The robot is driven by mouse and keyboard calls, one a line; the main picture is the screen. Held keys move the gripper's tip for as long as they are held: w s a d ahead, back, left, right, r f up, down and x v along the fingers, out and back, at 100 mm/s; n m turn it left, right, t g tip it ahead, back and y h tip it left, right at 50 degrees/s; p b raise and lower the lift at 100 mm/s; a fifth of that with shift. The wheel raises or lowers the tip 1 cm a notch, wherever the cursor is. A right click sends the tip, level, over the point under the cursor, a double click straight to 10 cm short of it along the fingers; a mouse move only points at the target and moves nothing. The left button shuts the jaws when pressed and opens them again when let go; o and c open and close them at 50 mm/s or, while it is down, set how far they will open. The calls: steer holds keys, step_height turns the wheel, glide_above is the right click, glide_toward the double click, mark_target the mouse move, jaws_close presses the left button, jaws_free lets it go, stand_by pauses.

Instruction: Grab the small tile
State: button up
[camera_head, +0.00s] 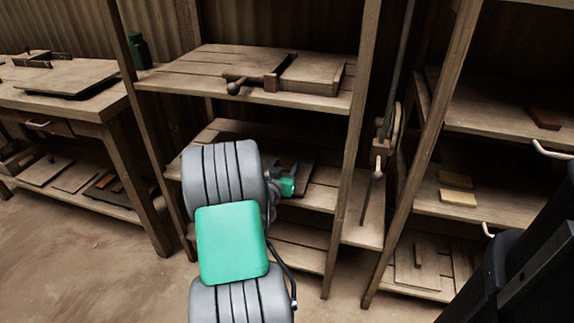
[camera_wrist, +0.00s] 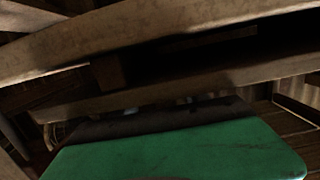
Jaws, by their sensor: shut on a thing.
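My gripper (camera_head: 287,187) reaches into the middle level of the wooden shelf unit in the head view, and its green end shows past my grey arm. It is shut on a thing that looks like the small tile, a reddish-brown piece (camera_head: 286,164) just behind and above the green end. The tile's outline is dark and partly hidden by my arm. In the wrist view the green body of my gripper fills the lower part, with a dark band along its far edge. The fingertips and the held tile cannot be made out there.
A shelf board (camera_head: 160,82) with a wooden press (camera_head: 310,75) lies above my gripper. A shelf post (camera_head: 352,150) stands to its right. A workbench (camera_head: 100,98) stands at the left. Other tiles (camera_head: 457,190) lie on the right shelf. The floor at lower left is clear.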

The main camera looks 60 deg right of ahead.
steer(key=shift+c, duration=1.2)
